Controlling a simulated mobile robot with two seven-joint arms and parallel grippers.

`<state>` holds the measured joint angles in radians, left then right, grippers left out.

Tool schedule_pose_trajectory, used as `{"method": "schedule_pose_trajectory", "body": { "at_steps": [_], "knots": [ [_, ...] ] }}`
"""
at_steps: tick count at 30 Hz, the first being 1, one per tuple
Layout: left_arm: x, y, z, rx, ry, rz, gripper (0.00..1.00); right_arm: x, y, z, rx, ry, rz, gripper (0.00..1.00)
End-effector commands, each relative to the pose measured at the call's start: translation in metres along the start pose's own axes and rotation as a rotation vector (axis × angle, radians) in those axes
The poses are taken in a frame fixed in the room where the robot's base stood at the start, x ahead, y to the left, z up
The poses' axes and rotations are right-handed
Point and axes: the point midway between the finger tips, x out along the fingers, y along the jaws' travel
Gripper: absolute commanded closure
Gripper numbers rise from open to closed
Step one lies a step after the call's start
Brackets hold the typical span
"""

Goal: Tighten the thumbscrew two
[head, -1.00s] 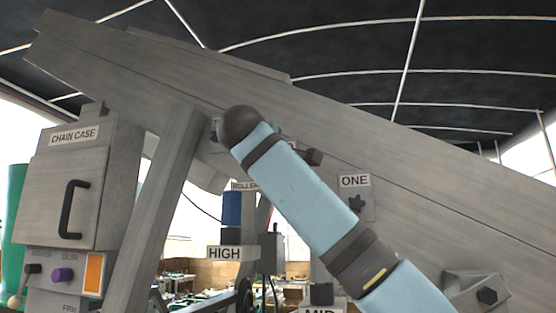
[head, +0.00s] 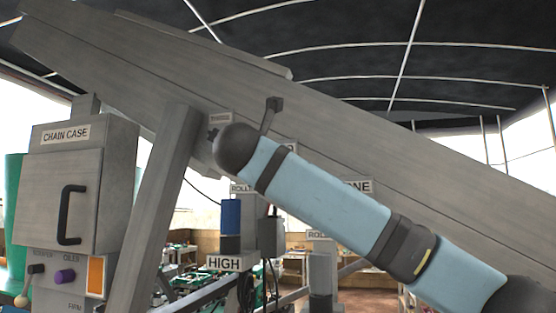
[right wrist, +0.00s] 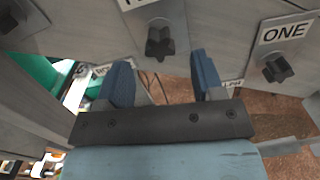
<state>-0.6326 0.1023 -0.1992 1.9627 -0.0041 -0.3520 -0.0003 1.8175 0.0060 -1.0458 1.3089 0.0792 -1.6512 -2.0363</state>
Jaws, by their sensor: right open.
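In the right wrist view, a black star-shaped thumbscrew (right wrist: 159,42) sits on a small grey plate on the beam. The label above it is cut off after a first letter like T, which fits two. My right gripper (right wrist: 162,66) is open and empty, with its blue-padded fingers apart. The thumbscrew appears between and just beyond the fingertips; I cannot tell the depth gap. In the head view my right forearm crosses the beam and covers this spot; only part of a label (head: 290,148) shows above it. My left gripper is out of view.
Another thumbscrew (right wrist: 277,68) under the label ONE (right wrist: 286,33) is to the right in the right wrist view. A further dark knob (right wrist: 8,17) is at its upper left. The chain case (head: 72,195) and a sloping post (head: 160,200) stand left in the head view.

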Motion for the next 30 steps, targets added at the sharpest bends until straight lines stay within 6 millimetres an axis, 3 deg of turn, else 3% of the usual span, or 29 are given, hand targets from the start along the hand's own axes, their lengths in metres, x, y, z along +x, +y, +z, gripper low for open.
{"method": "schedule_pose_trajectory", "body": {
  "at_steps": [8,30],
  "knots": [
    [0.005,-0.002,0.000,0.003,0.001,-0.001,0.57,0.001,0.000,-0.001,0.004,0.000,-0.001,0.38],
    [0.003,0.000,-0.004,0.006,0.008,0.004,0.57,0.037,0.000,-0.001,0.006,0.000,-0.001,0.38]
  ]
}}
